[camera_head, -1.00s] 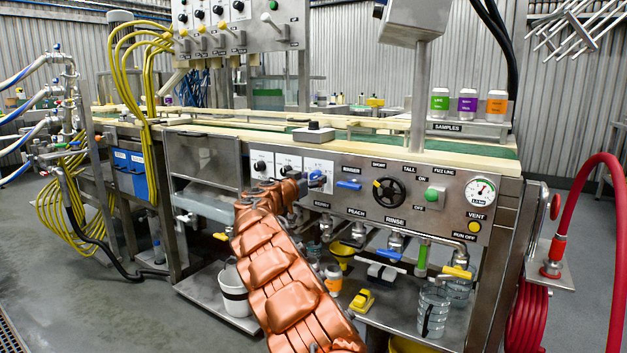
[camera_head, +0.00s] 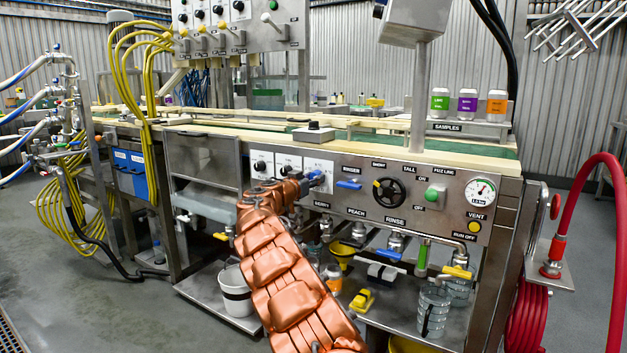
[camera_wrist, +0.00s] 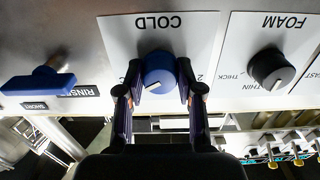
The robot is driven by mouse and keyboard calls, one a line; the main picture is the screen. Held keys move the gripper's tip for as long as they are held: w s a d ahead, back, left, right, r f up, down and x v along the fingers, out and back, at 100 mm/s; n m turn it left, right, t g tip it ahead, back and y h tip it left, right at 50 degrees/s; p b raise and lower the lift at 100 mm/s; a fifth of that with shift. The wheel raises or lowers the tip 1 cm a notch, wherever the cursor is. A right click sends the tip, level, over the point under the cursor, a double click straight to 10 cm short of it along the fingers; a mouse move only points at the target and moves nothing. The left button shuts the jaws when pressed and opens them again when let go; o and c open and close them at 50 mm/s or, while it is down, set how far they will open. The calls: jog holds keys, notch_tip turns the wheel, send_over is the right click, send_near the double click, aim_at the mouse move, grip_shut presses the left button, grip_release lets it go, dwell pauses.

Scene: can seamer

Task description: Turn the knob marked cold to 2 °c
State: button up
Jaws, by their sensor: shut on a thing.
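The blue cold knob (camera_wrist: 160,68) sits on a white plate (camera_wrist: 113,35) lettered COLD, upside down in the wrist view. A white mark on the knob points toward the bottom, slightly left, in that view. Small scale figures show at both sides of the plate, partly covered by the fingers and hard to read. My gripper (camera_wrist: 158,76) is shut on the knob, one finger on each side. In the head view the knob (camera_head: 316,178) is a small blue spot at the end of my copper arm, and its scale cannot be read.
The black foam knob (camera_wrist: 271,69) is to the right in the wrist view, and the blue rinser lever (camera_wrist: 38,84) to the left. Pipes and valves hang below the panel. A black handwheel (camera_head: 389,191) and a green button (camera_head: 433,194) are farther right in the head view.

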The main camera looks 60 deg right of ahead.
jog(key=shift+f+n+b, duration=0.1)
jog(key=shift+n+b, duration=0.3)
jog(key=shift+c, duration=0.3)
jog(key=n, duration=1.4)
jog(key=shift+s+r, duration=0.1)
jog(key=shift+r, duration=0.25)
jog(key=n+p, duration=0.2)
jog(key=n, duration=0.2)
jog(key=n+p, duration=0.3)
jog(key=n, duration=0.1)
jog(key=shift+n+p, duration=0.55)
jog(key=shift+n, duration=0.05)
jog(key=shift+f, duration=0.1)
